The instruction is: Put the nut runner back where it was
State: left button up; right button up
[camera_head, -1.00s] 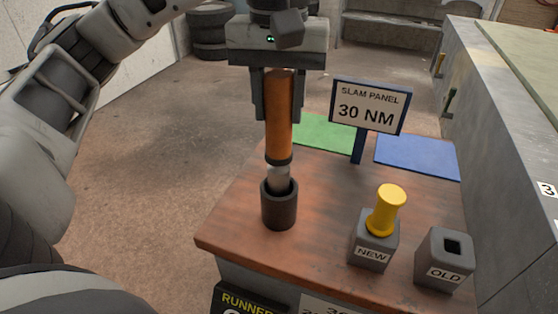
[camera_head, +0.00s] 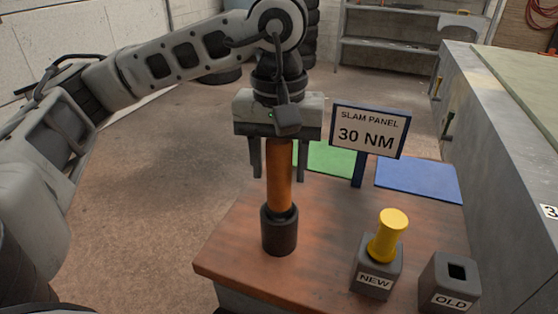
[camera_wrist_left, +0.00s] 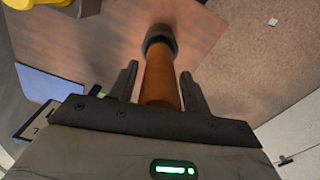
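The nut runner (camera_head: 279,180), with an orange cylindrical body, stands upright with its lower end inside a dark round cup (camera_head: 279,232) on the brown bench top. Its orange body also shows in the left wrist view (camera_wrist_left: 161,80), running down into the cup (camera_wrist_left: 159,38). My left gripper (camera_head: 279,172) is above it and open, its fingers on either side of the orange body's upper part with a gap on each side. The gripper's fingers also show apart in the left wrist view (camera_wrist_left: 160,88). The tool's tip is hidden in the cup. My right gripper is not in view.
A yellow piece (camera_head: 388,235) stands in the grey NEW block (camera_head: 376,272); the grey OLD block (camera_head: 449,285) has an empty square hole. The 30 NM sign (camera_head: 368,131) stands close right of the gripper. Green (camera_head: 326,158) and blue (camera_head: 420,178) mats lie behind.

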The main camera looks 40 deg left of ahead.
pick_arm(q)
jog(key=shift+o, duration=0.3)
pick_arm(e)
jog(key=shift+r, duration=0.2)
pick_arm(q)
jog(key=shift+r+p, duration=0.3)
jog(key=shift+r, duration=0.1)
notch_tip(320, 180, up, 11)
jog(key=shift+p, duration=1.1)
jog(key=shift+r, duration=0.35)
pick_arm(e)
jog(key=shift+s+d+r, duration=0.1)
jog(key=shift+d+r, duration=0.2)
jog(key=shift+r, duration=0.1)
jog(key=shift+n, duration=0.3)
